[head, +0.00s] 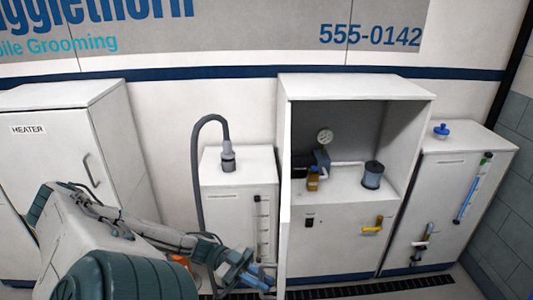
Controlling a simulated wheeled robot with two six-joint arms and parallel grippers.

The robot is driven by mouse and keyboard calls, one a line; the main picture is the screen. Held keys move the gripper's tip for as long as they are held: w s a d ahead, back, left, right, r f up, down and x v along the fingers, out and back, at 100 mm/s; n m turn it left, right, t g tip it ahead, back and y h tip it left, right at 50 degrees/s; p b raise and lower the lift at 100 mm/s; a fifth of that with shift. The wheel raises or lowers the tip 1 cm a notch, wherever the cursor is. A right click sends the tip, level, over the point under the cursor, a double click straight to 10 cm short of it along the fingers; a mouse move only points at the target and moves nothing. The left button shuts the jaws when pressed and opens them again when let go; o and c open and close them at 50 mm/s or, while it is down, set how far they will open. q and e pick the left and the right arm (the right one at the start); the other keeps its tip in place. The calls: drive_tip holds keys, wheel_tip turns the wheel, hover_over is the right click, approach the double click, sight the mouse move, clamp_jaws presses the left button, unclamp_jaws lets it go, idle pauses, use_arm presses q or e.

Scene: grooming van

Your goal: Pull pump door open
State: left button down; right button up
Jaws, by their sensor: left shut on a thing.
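The pump door (283,225) is a thin white panel seen nearly edge-on. It stands swung out from the left side of the white pump cabinet (355,85), whose inside is exposed. My left gripper (262,281) is low at the left of the door, against its outer side. Its blue fingers are shut on what appears to be the door's handle, which the fingers mostly hide. My right gripper is not in view.
Inside the cabinet are a gauge (325,136), a small amber bottle (313,178), a dark canister (373,174) and a yellow-handled valve (374,227). A hosed white unit (239,190) stands left of the door. The heater cabinet (60,150) is farther left; another cabinet (456,180) stands right.

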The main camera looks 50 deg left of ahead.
use_arm(q)
drive_tip(key=c, duration=1.8)
unclamp_jaws()
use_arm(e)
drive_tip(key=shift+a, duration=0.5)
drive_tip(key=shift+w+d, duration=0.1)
